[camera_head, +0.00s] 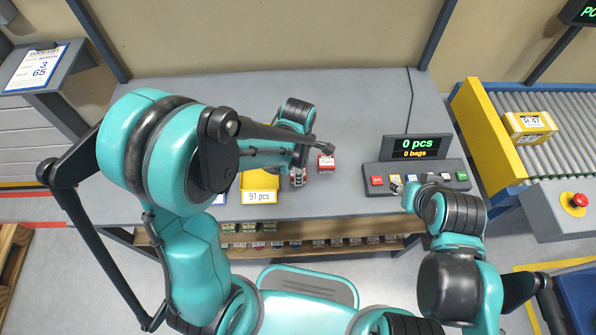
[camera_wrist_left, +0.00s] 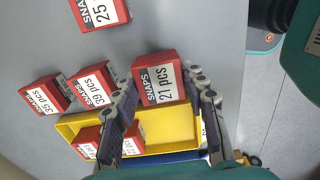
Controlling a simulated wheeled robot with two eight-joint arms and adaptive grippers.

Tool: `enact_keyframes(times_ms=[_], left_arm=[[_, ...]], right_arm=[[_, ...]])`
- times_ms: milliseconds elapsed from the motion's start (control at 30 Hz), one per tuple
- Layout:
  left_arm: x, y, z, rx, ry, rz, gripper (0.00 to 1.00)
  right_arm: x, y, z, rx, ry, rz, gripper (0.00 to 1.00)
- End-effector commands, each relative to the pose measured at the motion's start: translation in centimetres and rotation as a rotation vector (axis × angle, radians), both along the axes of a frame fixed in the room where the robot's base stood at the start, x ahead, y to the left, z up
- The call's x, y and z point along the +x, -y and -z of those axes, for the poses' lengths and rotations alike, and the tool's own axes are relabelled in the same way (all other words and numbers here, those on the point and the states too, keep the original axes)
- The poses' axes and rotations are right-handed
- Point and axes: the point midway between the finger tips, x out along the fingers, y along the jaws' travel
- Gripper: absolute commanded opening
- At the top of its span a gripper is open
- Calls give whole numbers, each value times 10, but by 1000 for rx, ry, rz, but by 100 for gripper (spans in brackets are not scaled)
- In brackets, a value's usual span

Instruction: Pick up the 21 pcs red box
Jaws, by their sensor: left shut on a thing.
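The 21 pcs red box (camera_wrist_left: 157,78) is in the left wrist view, its white SNAPS label facing the camera. My left gripper (camera_wrist_left: 160,84) has one finger on each side of it and is shut on it. The box is above the far edge of a yellow tray (camera_wrist_left: 70,126); I cannot tell how high. In the head view my left gripper (camera_head: 298,178) is beside the yellow tray (camera_head: 259,181), which is labelled 91 pcs. My right gripper (camera_head: 398,186) is at the front of the button console; its fingers are too small to read.
Red boxes marked 35 (camera_wrist_left: 45,95), 39 (camera_wrist_left: 93,84) and 25 (camera_wrist_left: 99,12) stand near the tray; other red boxes (camera_wrist_left: 88,141) lie inside it. A console (camera_head: 415,176) reads 0 pcs, 0 bags. A roller conveyor (camera_head: 550,110) is at the right.

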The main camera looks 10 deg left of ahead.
Motion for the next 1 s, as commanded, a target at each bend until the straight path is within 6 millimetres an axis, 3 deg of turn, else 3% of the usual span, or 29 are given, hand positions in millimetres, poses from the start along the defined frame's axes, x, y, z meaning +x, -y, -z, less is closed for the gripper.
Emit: enact_keyframes(times_ms=[100, 500, 700, 1000], left_arm=[[0, 0, -29, 0, 0, 0, 11], [-26, 77, -71, 0, 0, 5, 11], [-34, 100, -84, 0, 0, 3, 11], [-37, 111, -90, 0, 0, 0, 11]], right_arm=[[0, 0, -16, 0, 0, 0, 40], [0, 0, -38, 0, 0, 0, 40], [0, 0, -45, 0, 0, 0, 40], [0, 0, -47, 0, 0, 0, 40]])
